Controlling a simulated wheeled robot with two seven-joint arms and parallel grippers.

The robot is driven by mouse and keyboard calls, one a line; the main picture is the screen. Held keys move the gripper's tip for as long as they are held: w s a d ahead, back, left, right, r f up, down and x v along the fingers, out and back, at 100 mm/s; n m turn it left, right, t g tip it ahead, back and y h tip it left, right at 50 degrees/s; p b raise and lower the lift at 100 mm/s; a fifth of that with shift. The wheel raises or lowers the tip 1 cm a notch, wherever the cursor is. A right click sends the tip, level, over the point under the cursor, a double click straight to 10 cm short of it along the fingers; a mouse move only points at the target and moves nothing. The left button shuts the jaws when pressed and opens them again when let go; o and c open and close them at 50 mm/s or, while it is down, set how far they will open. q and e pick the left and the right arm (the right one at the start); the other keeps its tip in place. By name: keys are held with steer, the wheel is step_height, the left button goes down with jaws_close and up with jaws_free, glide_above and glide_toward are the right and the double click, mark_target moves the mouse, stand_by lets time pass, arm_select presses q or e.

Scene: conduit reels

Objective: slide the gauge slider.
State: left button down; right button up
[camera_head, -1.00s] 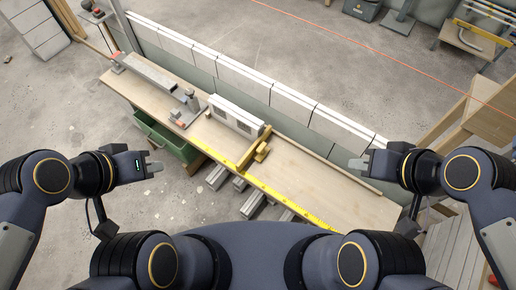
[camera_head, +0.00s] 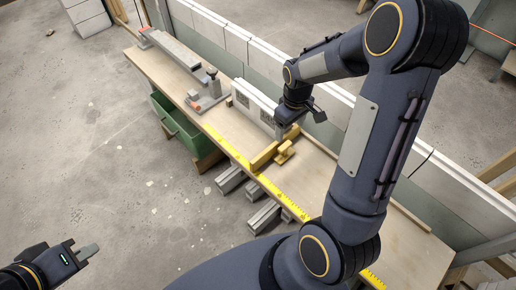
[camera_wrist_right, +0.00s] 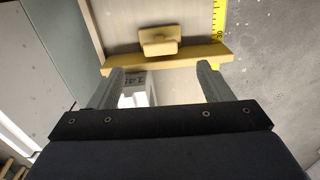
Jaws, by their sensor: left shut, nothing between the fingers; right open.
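The gauge slider is a yellow-brown crossbar (camera_head: 264,156) with a small knob block (camera_head: 284,152), lying across the workbench by the yellow measuring tape (camera_head: 228,147). In the right wrist view, the slider bar (camera_wrist_right: 165,59) runs across just beyond my fingertips, with the knob (camera_wrist_right: 158,41) on its far side. My right gripper (camera_head: 287,128) is open above the bench, near the bar's end; its two fingers also show in the wrist view (camera_wrist_right: 160,76). I cannot tell whether they touch the bar. My left gripper (camera_head: 88,252) is shut and empty, away from the bench at lower left.
A grey tool with a post (camera_head: 208,92) and a long grey bar (camera_head: 168,58) lie further left. A low wall runs behind. A green drawer (camera_head: 176,125) and grey profiles (camera_head: 230,178) sit at the front.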

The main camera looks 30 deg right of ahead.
mark_target(286, 146)
steer(key=shift+w+a+f, duration=0.1)
steer(key=shift+w+f, duration=0.3)
steer(key=shift+f, duration=0.4)
steer(key=shift+a+f, duration=0.1)
steer(key=shift+f, duration=0.2)
step_height(286, 146, down, 7)
steer(key=shift+r+b, duration=0.1)
steer(key=shift+b, duration=1.15)
steer(key=shift+c, duration=0.2)
steer(key=c, duration=1.3)
steer(key=shift+s, duration=0.1)
steer(key=shift+c, duration=0.2)
